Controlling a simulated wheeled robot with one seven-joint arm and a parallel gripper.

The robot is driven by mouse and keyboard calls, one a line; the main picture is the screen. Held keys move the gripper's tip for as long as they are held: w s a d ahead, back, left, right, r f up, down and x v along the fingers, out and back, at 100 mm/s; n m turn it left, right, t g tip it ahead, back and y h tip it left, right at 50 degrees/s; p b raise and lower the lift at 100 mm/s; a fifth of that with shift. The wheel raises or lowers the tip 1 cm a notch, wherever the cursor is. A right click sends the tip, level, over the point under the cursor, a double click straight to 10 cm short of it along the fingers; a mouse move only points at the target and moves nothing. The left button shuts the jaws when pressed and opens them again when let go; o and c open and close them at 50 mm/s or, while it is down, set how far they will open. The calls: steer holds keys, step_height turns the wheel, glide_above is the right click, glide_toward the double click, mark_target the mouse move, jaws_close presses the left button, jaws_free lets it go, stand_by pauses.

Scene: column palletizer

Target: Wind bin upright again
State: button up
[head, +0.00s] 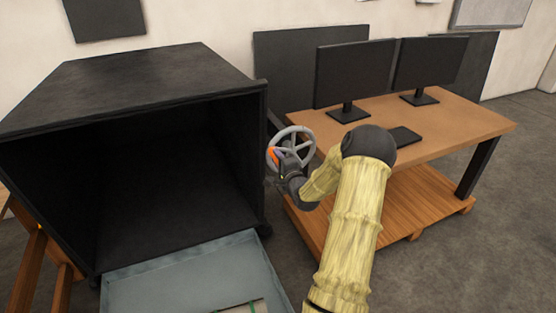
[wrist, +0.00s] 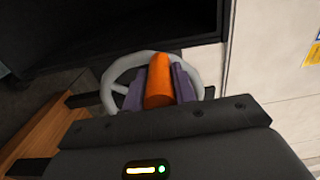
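The bin (head: 150,85) is a large black box at the left of the head view. It lies tipped, with its open, dark mouth facing me and no contents visible inside. A grey handwheel (head: 311,143) stands at its right side; its rim also shows in the wrist view (wrist: 119,69). An orange knob (wrist: 158,82) sits on the wheel, at the rim's left side in the head view (head: 272,153). My gripper (head: 278,157) is at this knob. In the wrist view its purple fingers (wrist: 158,88) are closed on either side of it.
A blue-grey tray (head: 150,288) lies below the bin's mouth, with a beige item (head: 245,307) partly in view. A wooden desk (head: 455,112) with two monitors stands right of the wheel, above a slatted wooden platform (head: 395,205). Grey floor (head: 470,260) is clear at right.

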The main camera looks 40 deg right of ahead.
steer(key=c, duration=0.3)
steer(key=shift+f, duration=0.15)
steer(key=shift+a+f+b, duration=0.2)
steer(key=shift+f+b, duration=0.3)
steer(key=shift+f, duration=0.25)
steer(key=shift+a+f+b, duration=0.15)
steer(key=shift+f+b, duration=0.35)
steer(key=shift+f, duration=0.2)
steer(key=shift+r, duration=0.1)
steer(key=shift+w+r, duration=0.1)
